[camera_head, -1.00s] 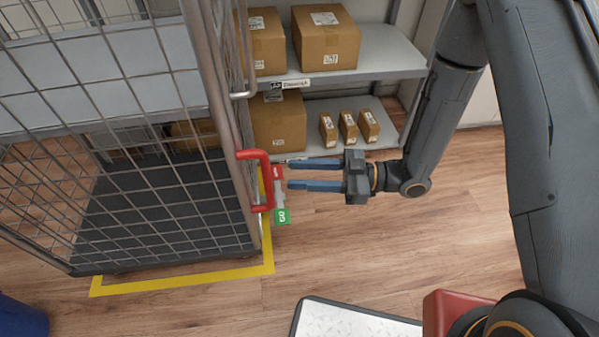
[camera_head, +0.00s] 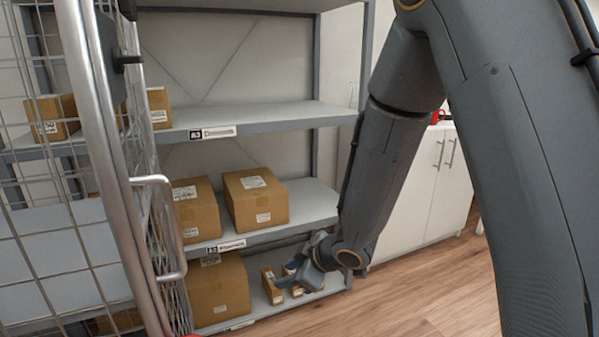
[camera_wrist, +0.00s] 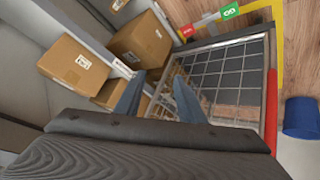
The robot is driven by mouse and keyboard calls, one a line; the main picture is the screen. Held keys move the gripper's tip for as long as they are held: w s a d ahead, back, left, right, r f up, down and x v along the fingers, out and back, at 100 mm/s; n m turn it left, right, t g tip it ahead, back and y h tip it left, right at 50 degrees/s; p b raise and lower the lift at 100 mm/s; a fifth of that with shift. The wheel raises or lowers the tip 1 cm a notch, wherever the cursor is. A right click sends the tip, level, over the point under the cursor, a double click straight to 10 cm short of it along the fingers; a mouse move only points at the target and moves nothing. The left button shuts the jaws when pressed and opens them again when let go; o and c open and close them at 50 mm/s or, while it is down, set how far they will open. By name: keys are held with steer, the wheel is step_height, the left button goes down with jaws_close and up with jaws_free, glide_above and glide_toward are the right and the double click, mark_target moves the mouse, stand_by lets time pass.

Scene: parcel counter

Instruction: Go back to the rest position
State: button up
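My gripper (camera_head: 286,276) is in front of the lower shelf boxes in the head view, at the end of my dark arm. In the wrist view its two blue fingers (camera_wrist: 154,95) stand apart with nothing held between them. The wire roll cage (camera_head: 110,170) stands at the left of the head view, clear of my gripper. Its mesh (camera_wrist: 222,72) and red handle (camera_wrist: 271,100) show in the wrist view. A green GO tag (camera_wrist: 231,11) is at the top there.
A grey shelf rack (camera_head: 318,203) holds cardboard boxes (camera_head: 256,198); small cartons (camera_head: 272,286) are partly hidden by my gripper. A white cabinet (camera_head: 428,190) stands behind my arm. Wood floor (camera_head: 400,310) is open at lower right. A blue bin (camera_wrist: 302,117) shows in the wrist view.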

steer(key=s+d+r+m+h, duration=0.65)
steer(key=d+r, duration=0.25)
steer(key=d, duration=0.2)
steer(key=s+d+r+m+g+p, duration=0.1)
steer(key=s+r+m+g, duration=0.15)
steer(key=s, duration=0.75)
steer(key=s+d+r+m+g, duration=0.1)
steer(key=s+r+m+g, duration=0.2)
steer(key=s, duration=0.7)
steer(key=d+r+m+p, duration=0.2)
steer(key=d+r+p, duration=0.7)
steer(key=p, duration=1)
step_height(320, 180, up, 3)
steer(key=shift+f+m, duration=0.1)
steer(key=shift+m, duration=0.2)
steer(key=shift+c, duration=0.6)
